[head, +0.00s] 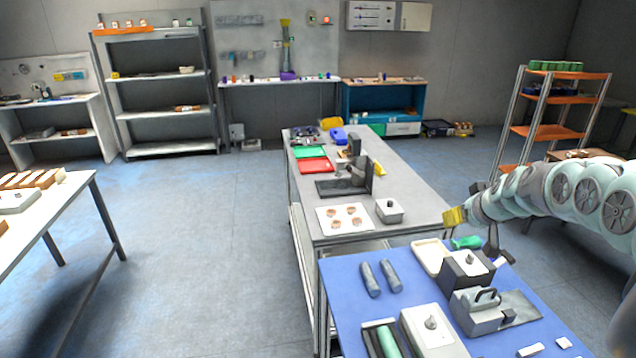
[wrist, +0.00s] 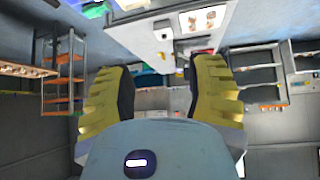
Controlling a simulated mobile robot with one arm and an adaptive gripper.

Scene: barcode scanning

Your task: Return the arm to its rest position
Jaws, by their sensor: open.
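My arm (head: 575,190) reaches in from the right edge of the head view, stretched to the left above the blue-topped table. My gripper (head: 453,217), with yellow fingers, is at its left end, over the far edge of that table. In the wrist view the two yellow ribbed fingers of my gripper (wrist: 160,95) stand wide apart with nothing between them. The gripper is open and empty. The room appears upside down in the wrist view.
The blue table (head: 345,290) holds grey cylinders (head: 380,278), a cream tray (head: 430,257), a green object (head: 466,242) and grey devices (head: 492,312). A long grey table (head: 415,200) stands behind it. An orange-shelved rack (head: 545,133) stands right. Floor (head: 200,250) at left is clear.

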